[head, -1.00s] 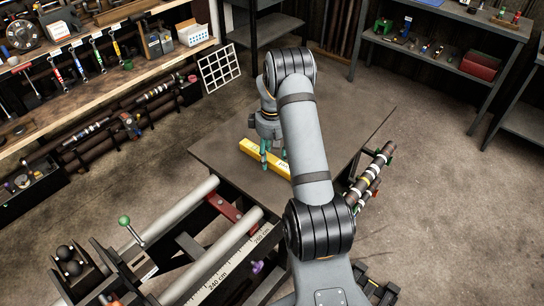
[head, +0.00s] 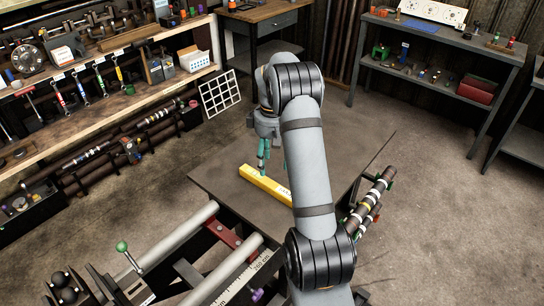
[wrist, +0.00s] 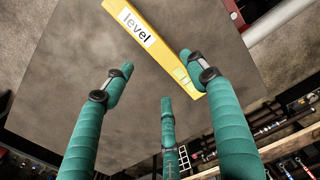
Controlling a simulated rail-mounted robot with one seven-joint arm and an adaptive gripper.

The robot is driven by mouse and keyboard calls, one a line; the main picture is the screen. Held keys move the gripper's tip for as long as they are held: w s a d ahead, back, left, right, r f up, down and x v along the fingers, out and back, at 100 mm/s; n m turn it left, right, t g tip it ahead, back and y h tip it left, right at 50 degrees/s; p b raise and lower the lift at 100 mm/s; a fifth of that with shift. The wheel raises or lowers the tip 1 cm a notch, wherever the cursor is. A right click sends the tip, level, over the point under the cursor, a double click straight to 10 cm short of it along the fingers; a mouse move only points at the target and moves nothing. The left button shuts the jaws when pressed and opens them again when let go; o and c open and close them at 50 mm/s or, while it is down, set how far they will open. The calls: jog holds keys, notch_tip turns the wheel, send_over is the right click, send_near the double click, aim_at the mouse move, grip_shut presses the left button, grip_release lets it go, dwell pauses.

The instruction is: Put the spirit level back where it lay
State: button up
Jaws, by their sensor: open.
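The yellow spirit level (head: 258,181) lies flat on a grey tabletop (head: 225,185). My arm hides its right end in the head view. My gripper (head: 263,165), with green fingers, is open and empty just beyond and above the level. In the wrist view the level (wrist: 152,45) shows its "level" label, and one end sits beside the right finger. The open fingers (wrist: 158,85) surround bare tabletop, with the right fingertip overlapping the level's edge in the picture; I cannot tell whether they touch.
A lathe bed with pale rails (head: 190,229) and a scale stands at the front left. A rack of banded shafts (head: 366,207) is right of my arm. A tool bench (head: 110,60) is at left, grey shelves (head: 440,50) at back right. The tabletop's left part is clear.

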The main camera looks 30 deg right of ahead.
aim_at(272, 181)
notch_tip(272, 181, up, 2)
jog(key=shift+r, duration=0.25)
notch_tip(272, 181, down, 12)
jog(key=shift+s+f+p, duration=0.1)
jog(key=shift+p, duration=0.35)
jog(key=shift+w+r, duration=0.2)
jog(key=shift+r, duration=0.1)
jog(key=shift+s+r+b, duration=0.1)
jog(key=shift+r+b, duration=0.35)
jog(key=shift+r, duration=0.7)
